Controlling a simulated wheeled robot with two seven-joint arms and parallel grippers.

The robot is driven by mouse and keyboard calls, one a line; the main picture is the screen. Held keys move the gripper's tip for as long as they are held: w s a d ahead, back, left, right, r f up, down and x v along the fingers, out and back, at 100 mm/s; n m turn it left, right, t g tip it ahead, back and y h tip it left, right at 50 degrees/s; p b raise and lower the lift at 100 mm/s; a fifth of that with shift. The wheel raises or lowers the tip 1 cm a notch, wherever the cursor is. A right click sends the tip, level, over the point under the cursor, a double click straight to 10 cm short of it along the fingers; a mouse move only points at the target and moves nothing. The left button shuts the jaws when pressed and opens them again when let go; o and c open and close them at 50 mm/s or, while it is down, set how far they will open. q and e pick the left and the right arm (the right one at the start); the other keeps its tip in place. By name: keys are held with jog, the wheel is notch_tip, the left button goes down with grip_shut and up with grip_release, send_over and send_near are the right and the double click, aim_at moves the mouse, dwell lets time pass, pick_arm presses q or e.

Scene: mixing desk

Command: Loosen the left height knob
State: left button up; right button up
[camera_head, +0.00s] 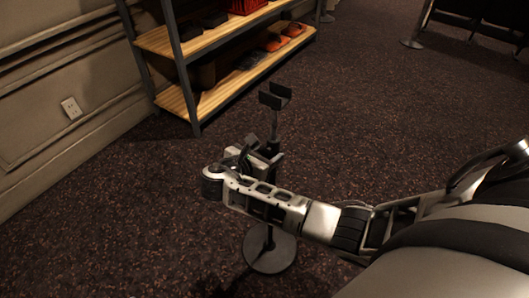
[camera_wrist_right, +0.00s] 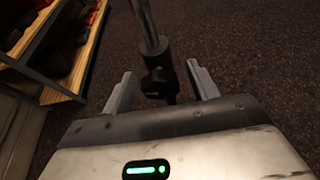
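A dark stand has a thin pole, a U-shaped bracket (camera_head: 275,96) on top and a round base (camera_head: 269,248) on the carpet. Its black height knob and collar (camera_wrist_right: 158,78) show in the right wrist view, below the silver upper pole (camera_wrist_right: 146,22). My right gripper (camera_wrist_right: 160,70) is open, with one finger on each side of the knob and visible gaps between. In the head view the right gripper (camera_head: 249,157) is at the pole below the bracket, and my wrist hides part of the pole. My left gripper is not in view.
A metal shelf with wooden boards (camera_head: 228,90) holding shoes stands behind the stand to the left. A wall with an outlet (camera_head: 71,108) is at the left.

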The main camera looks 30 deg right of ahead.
jog(key=c, duration=0.9)
jog(key=p, duration=0.3)
jog(key=shift+r+n+g, duration=0.3)
jog(key=shift+r+g, duration=0.1)
jog(key=shift+c, duration=0.2)
jog(key=shift+w+a+f+n+g+p, duration=0.1)
jog(key=shift+n+g+p, duration=0.2)
jog(key=shift+n+p, duration=0.5)
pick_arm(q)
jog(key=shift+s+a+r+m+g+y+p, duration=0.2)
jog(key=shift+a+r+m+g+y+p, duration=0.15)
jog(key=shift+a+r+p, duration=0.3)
pick_arm(e)
jog(key=shift+f+n+g+h, duration=0.35)
jog(key=shift+n+g+h, duration=0.15)
jog(key=shift+n, duration=0.1)
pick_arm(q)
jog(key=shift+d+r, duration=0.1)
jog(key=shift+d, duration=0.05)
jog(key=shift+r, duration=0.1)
pick_arm(e)
jog(key=o, duration=1)
